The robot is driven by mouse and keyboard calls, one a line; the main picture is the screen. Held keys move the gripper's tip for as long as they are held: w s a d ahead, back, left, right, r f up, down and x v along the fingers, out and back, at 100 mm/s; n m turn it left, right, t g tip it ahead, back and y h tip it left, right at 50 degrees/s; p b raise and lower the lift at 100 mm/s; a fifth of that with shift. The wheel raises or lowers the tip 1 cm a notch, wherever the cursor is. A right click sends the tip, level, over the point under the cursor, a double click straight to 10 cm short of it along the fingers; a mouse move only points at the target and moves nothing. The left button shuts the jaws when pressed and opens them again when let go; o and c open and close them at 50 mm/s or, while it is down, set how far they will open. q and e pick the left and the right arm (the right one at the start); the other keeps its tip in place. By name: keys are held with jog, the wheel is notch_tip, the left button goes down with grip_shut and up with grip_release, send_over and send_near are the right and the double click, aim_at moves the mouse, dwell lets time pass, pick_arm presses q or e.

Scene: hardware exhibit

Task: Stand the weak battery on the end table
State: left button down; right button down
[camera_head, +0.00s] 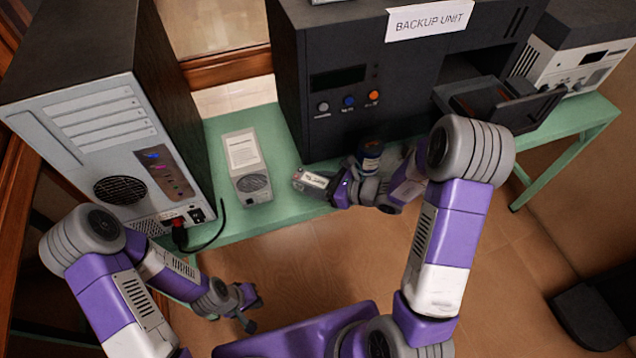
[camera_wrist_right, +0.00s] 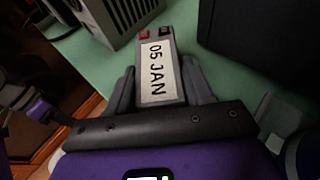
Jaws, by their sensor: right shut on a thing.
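My right gripper (camera_head: 325,185) is shut on a small grey battery (camera_head: 311,179) over the front edge of the green table (camera_head: 283,202). In the right wrist view the battery (camera_wrist_right: 158,72) lies between the two fingers. It has a white label reading "05 JAN", and a red and a dark terminal at its far end. My left gripper (camera_head: 250,305) is low in front of the table, away from the battery; its fingers look apart and empty. I cannot tell whether the green table is the end table.
A grey computer tower (camera_head: 95,110) stands left on the table, with a black cable. The black "BACKUP UNIT" (camera_head: 350,100) has an open drawer (camera_head: 500,105). A dark cylinder (camera_head: 369,153) is beside my right wrist.

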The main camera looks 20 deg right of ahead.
aim_at(318, 182)
jog(key=shift+c, duration=1.8)
grip_release()
notch_tip(318, 182, up, 10)
jog(key=p, duration=0.3)
jog(key=shift+p, duration=0.4)
